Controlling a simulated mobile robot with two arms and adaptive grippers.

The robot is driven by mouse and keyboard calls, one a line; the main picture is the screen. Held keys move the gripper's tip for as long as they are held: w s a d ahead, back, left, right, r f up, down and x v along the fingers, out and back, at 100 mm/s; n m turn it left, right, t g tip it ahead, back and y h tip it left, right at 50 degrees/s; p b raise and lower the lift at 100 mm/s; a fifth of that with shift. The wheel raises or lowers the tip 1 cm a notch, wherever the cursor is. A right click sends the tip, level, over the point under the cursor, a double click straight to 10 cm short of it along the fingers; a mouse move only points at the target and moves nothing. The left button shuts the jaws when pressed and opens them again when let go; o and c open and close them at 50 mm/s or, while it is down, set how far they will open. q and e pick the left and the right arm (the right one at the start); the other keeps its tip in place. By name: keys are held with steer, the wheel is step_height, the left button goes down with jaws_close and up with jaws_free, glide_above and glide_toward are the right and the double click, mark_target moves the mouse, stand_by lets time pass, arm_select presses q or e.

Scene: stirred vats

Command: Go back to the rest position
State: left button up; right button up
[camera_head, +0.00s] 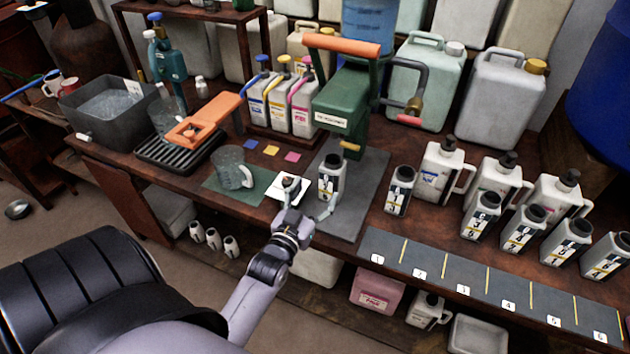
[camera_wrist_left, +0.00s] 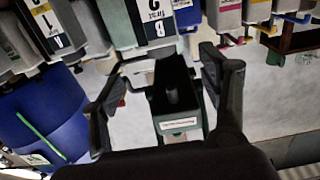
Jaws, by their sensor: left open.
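My left gripper (camera_head: 314,198) is open at the front of the bench. Its fingers are spread toward a small white-and-black bottle (camera_head: 330,180), which stands upright on a dark grey mat (camera_head: 362,205) below the spout of a green dispenser (camera_head: 345,100). In the left wrist view, which looks upside down, the two fingers (camera_wrist_left: 163,70) are apart and a labelled bottle (camera_wrist_left: 128,25) shows beyond them. I cannot tell whether a finger touches the bottle. My right gripper is not in view.
A clear mug (camera_head: 233,168) stands left of the gripper. Another small bottle (camera_head: 399,190) stands to the right, with several more beyond. Numbered slots (camera_head: 465,270) line the front edge. Open floor (camera_head: 190,280) shows in front of the bench at left.

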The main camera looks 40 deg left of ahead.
arm_select(q)
steer(key=s+d+f+m+g+h, duration=0.2)
steer(key=s+d+f+g, duration=0.2)
steer(key=s+d+g, duration=0.5)
steer(key=s+d+f+m+g+h, duration=0.3)
steer(key=s+d+g, duration=0.2)
steer(key=s, duration=0.9)
step_height(320, 180, down, 26)
steer(key=s+g, duration=0.1)
steer(key=s+a+f+g, duration=0.1)
steer(key=s+a+f, duration=0.1)
steer(key=s+f, duration=1.4)
steer(key=shift+s+a+y, duration=0.3)
steer(key=shift+s+a, duration=0.05)
steer(key=shift+s, duration=0.15)
